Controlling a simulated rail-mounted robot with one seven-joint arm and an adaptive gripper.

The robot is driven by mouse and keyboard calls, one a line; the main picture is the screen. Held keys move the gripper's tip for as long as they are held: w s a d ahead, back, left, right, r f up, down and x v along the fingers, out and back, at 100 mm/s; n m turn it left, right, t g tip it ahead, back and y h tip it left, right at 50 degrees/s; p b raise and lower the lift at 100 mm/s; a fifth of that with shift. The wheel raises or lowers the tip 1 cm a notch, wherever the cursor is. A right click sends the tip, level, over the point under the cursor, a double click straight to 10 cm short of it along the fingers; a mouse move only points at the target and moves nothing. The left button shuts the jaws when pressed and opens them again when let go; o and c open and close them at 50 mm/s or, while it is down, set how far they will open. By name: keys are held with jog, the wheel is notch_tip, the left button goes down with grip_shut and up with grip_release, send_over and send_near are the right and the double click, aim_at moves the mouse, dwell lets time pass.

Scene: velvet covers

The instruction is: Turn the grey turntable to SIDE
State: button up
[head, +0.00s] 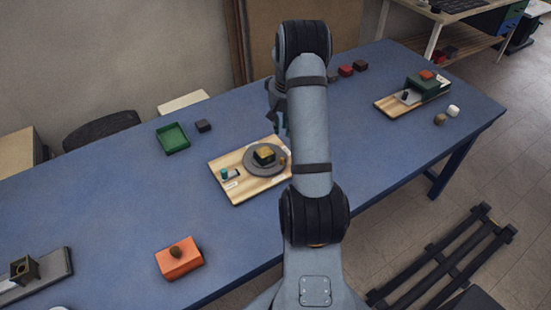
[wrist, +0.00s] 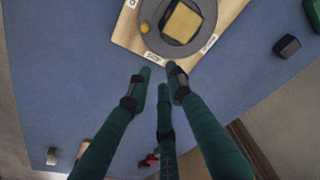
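The grey turntable (head: 252,170) is a round disc on a light wooden board (head: 240,191) near the middle of the blue table. It bears a dark block with a yellow top (head: 264,153) and a small yellow knob near its rim. In the wrist view, the turntable (wrist: 157,40) is at the top, with the yellow knob (wrist: 146,27) at its left edge. White labels (wrist: 208,44) lie around it; their words are too small to read. My gripper (wrist: 158,76) has green fingers, apart and empty, short of the board in the picture. In the head view my arm mostly hides it.
A small teal-topped part (head: 226,174) is on the same board. A green tray (head: 172,138) and a dark block (head: 203,126) stand behind left. An orange box (head: 180,259) is at front left. Another board with a green block (head: 422,85) is at right.

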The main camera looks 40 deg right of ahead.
aim_at(282, 158)
jog(key=shift+m+g+y, duration=0.4)
jog(key=shift+m+g, duration=0.3)
jog(key=shift+g, duration=0.1)
jog(key=s+a+f, duration=0.1)
jog(key=f, duration=0.2)
jog(key=s+f+p, duration=0.1)
jog(key=f, duration=0.2)
jog(key=s+a+f, duration=0.1)
jog(key=f, duration=0.2)
jog(key=shift+a+f+p, duration=0.3)
jog(key=shift+a, duration=0.05)
jog(key=shift+c, duration=0.7)
jog(key=c, duration=0.4)
grip_shut()
